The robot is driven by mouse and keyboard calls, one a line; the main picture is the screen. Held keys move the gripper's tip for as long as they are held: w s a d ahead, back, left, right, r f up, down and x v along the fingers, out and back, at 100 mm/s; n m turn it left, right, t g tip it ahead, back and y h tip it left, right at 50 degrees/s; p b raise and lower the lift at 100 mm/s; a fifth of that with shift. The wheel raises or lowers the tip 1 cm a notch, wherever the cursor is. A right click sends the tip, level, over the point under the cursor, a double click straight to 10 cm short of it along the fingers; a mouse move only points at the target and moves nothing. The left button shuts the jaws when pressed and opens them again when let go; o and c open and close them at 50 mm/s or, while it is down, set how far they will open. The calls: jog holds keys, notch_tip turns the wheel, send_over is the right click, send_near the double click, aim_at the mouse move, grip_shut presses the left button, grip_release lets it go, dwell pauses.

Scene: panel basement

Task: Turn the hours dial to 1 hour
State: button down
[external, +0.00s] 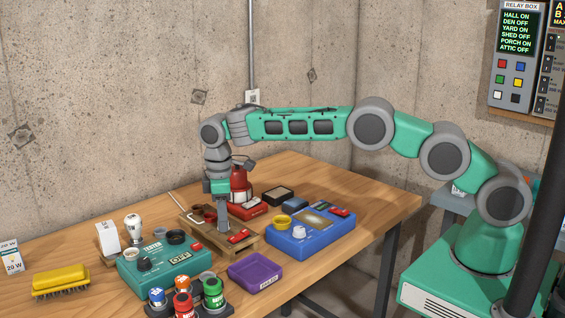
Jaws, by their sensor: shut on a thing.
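My gripper (223,228) points straight down over a wooden-based unit (246,246) in the middle of the table. Its fingers are shut on a small part at this unit, and they hide most of that part. Red pieces (238,236) show on the unit beside the fingers. No hours marking is readable, so I cannot tell for sure which dial is the hours dial. A green box (180,277) with a black knob (144,264) and a sign reading OFF (180,258) stands front left. A blue box (325,241) with a white knob (299,232) and a yellow knob (282,222) stands right.
A purple tray (256,271) lies in front of the unit. Several coloured cans (183,303) stand at the front. A yellow brush (61,281), a white bulb (133,228) and a red lantern-like object (239,184) are nearby. A relay box (520,60) hangs on the wall.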

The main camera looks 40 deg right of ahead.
jog(key=c, duration=1.1)
grip_release()
notch_tip(320, 180, up, 8)
jog(key=shift+f+b, duration=0.15)
jog(key=shift+b, duration=0.4)
